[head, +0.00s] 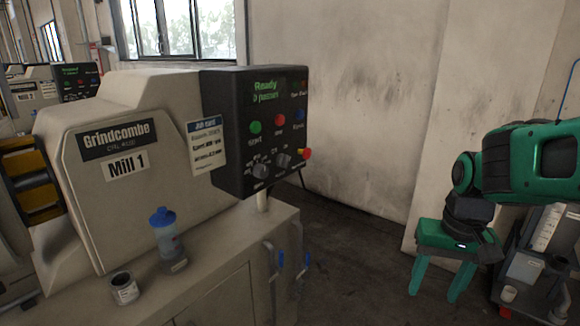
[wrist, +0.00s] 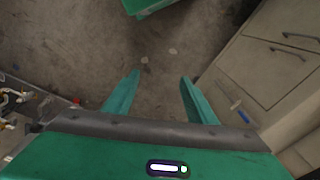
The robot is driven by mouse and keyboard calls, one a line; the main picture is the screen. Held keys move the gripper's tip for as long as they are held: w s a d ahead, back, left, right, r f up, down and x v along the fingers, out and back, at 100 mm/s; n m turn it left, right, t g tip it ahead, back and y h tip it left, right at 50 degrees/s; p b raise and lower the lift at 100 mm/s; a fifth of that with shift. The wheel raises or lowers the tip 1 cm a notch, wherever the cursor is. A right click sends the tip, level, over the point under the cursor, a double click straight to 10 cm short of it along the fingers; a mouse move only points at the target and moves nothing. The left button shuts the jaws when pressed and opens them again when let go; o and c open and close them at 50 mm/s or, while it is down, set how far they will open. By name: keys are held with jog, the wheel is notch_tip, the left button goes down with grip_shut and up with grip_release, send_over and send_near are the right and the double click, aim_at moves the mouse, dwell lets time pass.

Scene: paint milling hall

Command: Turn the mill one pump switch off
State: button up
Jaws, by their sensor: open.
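Mill 1 (head: 150,170) is a beige machine on a cabinet at the left in the head view. Its black control panel (head: 230,177) has a lit display reading "Ready", green, red and blue buttons, and a red knob at the right edge. Two rotary switches (head: 261,171) and (head: 284,160) sit low on the panel; their labels are too small to read surely, so I cannot tell which is the pump switch or its position. My gripper (head: 438,292) hangs well to the right of the panel, pointing down, open and empty. Its fingers (wrist: 158,85) show apart over the floor in the wrist view.
A blue-capped bottle (head: 168,240) and a small open can (head: 124,289) stand on the cabinet top (head: 215,250). A cart (head: 530,265) with items stands at the right. Floor between is clear.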

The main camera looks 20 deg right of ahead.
jog(key=w+a+f+t+y, duration=0.1)
jog(key=w+a+f, duration=0.1)
jog(key=w, duration=0.5)
jog(key=w+a+f+t+y, duration=0.1)
jog(key=w+a+f, duration=0.1)
jog(key=w, duration=0.4)
jog(key=m+t+y, duration=0.9)
jog(key=m+t, duration=0.2)
jog(key=t, duration=0.1)
send_near(288, 163)
jog(key=x, duration=0.9)
jog(key=shift+d, duration=0.1)
jog(key=c, duration=1.1)
